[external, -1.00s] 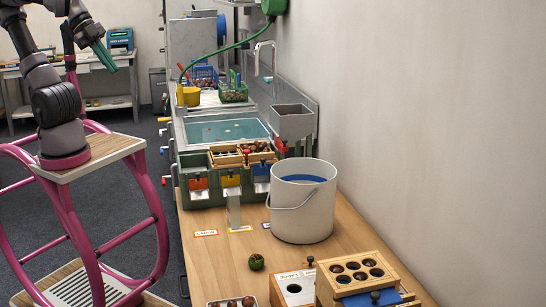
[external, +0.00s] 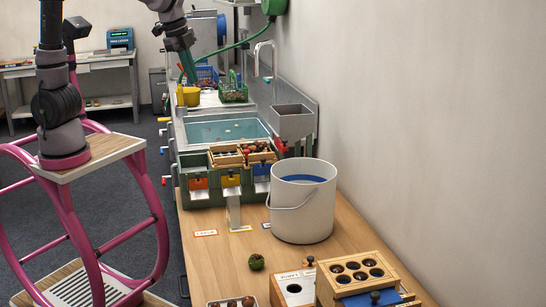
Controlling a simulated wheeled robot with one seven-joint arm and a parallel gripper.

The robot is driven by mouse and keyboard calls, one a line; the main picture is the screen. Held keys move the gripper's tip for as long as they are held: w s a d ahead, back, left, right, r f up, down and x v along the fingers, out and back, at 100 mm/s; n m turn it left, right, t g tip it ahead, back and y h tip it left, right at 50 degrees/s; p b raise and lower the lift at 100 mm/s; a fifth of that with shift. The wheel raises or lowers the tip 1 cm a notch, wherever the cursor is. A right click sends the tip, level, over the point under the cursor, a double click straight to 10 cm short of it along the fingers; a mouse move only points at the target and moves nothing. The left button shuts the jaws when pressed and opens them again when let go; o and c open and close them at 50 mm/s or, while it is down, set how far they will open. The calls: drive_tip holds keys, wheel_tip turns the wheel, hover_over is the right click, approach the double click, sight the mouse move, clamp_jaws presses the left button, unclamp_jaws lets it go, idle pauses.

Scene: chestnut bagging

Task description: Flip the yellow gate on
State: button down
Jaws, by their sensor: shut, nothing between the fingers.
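The yellow gate (external: 231,181) is the middle one of three coloured gates on the front of a dark green sorter box (external: 208,200). The orange gate (external: 199,183) is to its left and the blue gate (external: 262,170) to its right. A grey chute (external: 233,213) stands below the yellow gate. My gripper (external: 189,72) has green fingers pointing down, shut and empty. It is high up, and in the picture it shows above the sorter and the sink, well apart from the yellow gate. Its exact depth is hard to tell.
A white bucket (external: 303,220) with blue inside stands right of the sorter. Wooden trays (external: 226,155) sit on top of the sorter. Behind are a sink (external: 226,131), a yellow pot (external: 189,96) and a green basket (external: 233,93). A green fruit (external: 256,262) lies on the counter in front.

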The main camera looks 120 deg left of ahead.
drive_tip(key=w+a+f+g, duration=0.2)
drive_tip(key=w+a+f, duration=0.2)
drive_tip(key=a+f, duration=0.35)
drive_tip(key=a+f+n+g+h, duration=0.1)
drive_tip(key=a+f+g, duration=0.1)
drive_tip(key=a+f, duration=0.7)
drive_tip(key=s+a+f+n+g+h, duration=0.1)
drive_tip(key=a+f+g+h, duration=0.1)
drive_tip(key=a+f, duration=0.8)
wheel_tip(320, 180, down, 8)
drive_tip(key=shift+s+a, duration=0.2)
drive_tip(key=shift+s, duration=0.1)
